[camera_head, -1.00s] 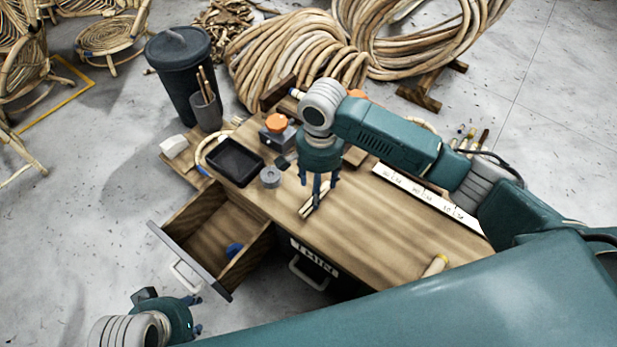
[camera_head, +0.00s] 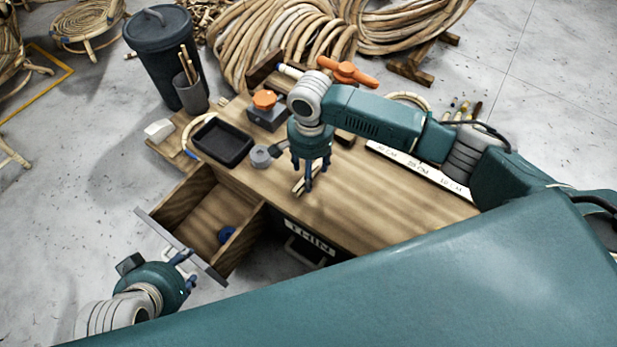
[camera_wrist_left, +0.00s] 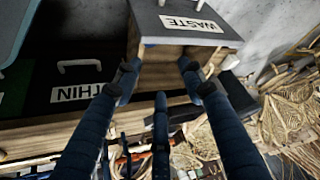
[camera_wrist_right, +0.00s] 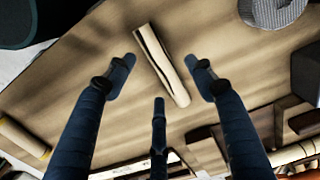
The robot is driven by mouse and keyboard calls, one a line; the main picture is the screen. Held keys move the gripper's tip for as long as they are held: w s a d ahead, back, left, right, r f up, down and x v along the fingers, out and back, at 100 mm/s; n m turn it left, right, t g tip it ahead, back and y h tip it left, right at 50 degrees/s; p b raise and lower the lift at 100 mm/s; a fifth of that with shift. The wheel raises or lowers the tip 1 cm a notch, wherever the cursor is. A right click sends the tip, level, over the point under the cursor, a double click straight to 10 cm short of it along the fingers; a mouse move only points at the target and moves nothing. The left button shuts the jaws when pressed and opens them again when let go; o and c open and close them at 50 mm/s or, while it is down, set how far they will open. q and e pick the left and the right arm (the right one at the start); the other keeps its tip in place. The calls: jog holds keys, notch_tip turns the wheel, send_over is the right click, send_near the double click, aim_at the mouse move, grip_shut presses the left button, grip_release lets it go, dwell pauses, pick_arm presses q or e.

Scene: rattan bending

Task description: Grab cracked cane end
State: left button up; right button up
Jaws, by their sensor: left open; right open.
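A short pale cane piece with a dark crack along one end lies on the wooden workbench (camera_head: 390,205). In the right wrist view, this cracked cane end (camera_wrist_right: 168,72) sits between the fingers of my right gripper (camera_wrist_right: 160,76). In the head view, the right gripper (camera_head: 307,178) points down over the cane and partly covers it. It is open; I cannot tell its exact height above the wood. My left gripper (camera_head: 187,268) is open and empty, beside the front of the pulled-out drawer (camera_head: 180,245). The left wrist view shows this drawer's WASTE label (camera_wrist_left: 190,24).
A white ruler (camera_head: 415,170) lines the far edge. A closed drawer bears a THIN label (camera_head: 310,238). A dark bin (camera_head: 165,60) stands behind.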

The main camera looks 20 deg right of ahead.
notch_tip(320, 180, down, 2)
jog(key=shift+f+b, duration=0.2)
jog(key=shift+b, duration=0.2)
pick_arm(q)
jog(key=w+d+r+t, duration=0.2)
jog(key=w+r, duration=0.1)
jog(key=w, duration=0.2)
jog(key=shift+w+t+h, duration=0.3)
jog(key=shift+t+h, duration=0.1)
jog(key=shift+a, duration=0.1)
pick_arm(e)
jog(key=c, duration=1.1)
